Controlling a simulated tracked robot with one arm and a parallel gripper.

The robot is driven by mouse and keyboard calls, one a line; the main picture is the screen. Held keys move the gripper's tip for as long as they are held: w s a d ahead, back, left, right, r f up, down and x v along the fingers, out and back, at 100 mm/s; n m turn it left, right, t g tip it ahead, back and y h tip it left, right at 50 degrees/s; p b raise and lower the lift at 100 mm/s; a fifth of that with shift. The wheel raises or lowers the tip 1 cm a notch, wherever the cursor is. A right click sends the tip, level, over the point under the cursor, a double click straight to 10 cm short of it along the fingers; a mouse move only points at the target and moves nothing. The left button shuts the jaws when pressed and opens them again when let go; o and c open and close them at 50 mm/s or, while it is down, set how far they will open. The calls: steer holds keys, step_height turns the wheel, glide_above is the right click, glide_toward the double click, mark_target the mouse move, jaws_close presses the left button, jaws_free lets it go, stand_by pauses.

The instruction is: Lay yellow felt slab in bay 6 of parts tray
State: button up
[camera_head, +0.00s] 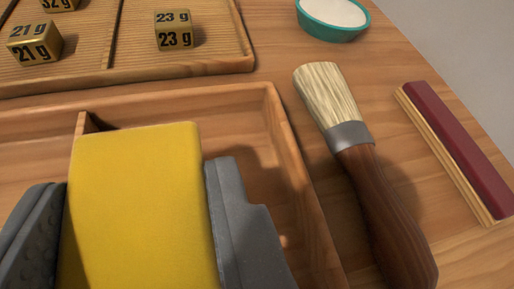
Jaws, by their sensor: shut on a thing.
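A yellow felt slab (138,205) is held between the two grey fingers of my gripper (135,225) in the lower left. The gripper is shut on it, one finger at each side. The slab is over the wooden parts tray (235,92) and hides much of it. A divider (84,124) of the tray shows just behind the slab's left far corner. The tray floor to the right of the slab is bare and in shadow. I cannot tell whether the slab touches the tray floor. No bay numbers are visible.
Behind is a wooden tray with weight blocks marked 21 g (35,42) and 23 g (174,30). To the right lie a brush (355,150) and a dark red strip on wood (460,145). A teal dish (333,18) stands at the back.

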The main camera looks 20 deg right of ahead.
mark_target(192, 235)
steer(key=shift+w+d+f, duration=0.15)
steer(key=shift+w+d, duration=0.4)
steer(key=shift+d, duration=0.15)
step_height(192, 235, down, 4)
steer(key=shift+r+b, duration=0.25)
steer(key=shift+b, duration=0.3)
steer(key=o, duration=0.9)
steer(key=shift+o, duration=0.2)
